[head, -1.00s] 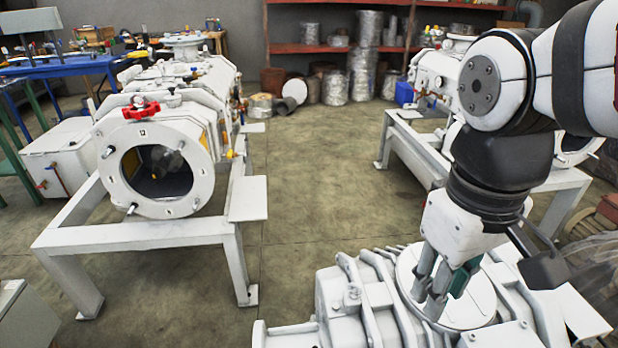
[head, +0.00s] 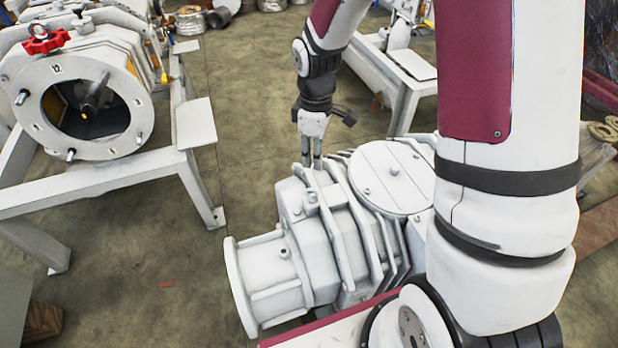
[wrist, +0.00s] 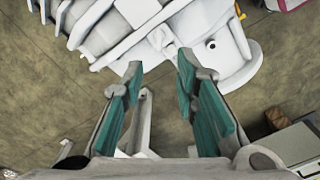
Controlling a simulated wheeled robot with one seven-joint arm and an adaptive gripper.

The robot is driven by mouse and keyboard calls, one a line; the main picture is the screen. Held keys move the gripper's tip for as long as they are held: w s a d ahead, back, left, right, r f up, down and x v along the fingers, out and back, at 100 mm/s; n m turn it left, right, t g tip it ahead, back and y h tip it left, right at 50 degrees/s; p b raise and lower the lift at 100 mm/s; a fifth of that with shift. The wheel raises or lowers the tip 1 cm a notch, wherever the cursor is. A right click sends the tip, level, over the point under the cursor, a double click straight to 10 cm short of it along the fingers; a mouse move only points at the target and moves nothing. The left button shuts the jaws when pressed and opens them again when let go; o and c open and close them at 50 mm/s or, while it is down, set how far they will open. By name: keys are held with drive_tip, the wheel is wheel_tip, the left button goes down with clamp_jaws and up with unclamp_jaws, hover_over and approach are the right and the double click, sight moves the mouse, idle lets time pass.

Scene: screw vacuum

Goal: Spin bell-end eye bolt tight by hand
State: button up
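The white ribbed pump (head: 335,235) lies in front of me, with its round bell end (head: 240,290) toward the lower left. A short upright bolt-like fitting (head: 311,200) stands on the casing near the bell end; I cannot tell whether it is the eye bolt. A small dark hole shows on the bell-end neck (head: 283,252), and a similar one in the wrist view (wrist: 211,44). My gripper (head: 312,165) points down at the casing's far edge, behind the fitting. In the wrist view its green-padded fingers (wrist: 159,66) are apart, with nothing visibly held between them.
A round cover plate (head: 395,175) tops the pump beside my arm. Another white frame (head: 410,75) stands behind. Open floor (head: 235,110) lies between them.

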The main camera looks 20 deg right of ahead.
sight(314, 189)
wheel_tip(314, 189, down, 14)
drive_tip(key=b, duration=0.4)
drive_tip(key=shift+w, duration=0.1)
drive_tip(key=shift+c, duration=0.4)
clamp_jaws()
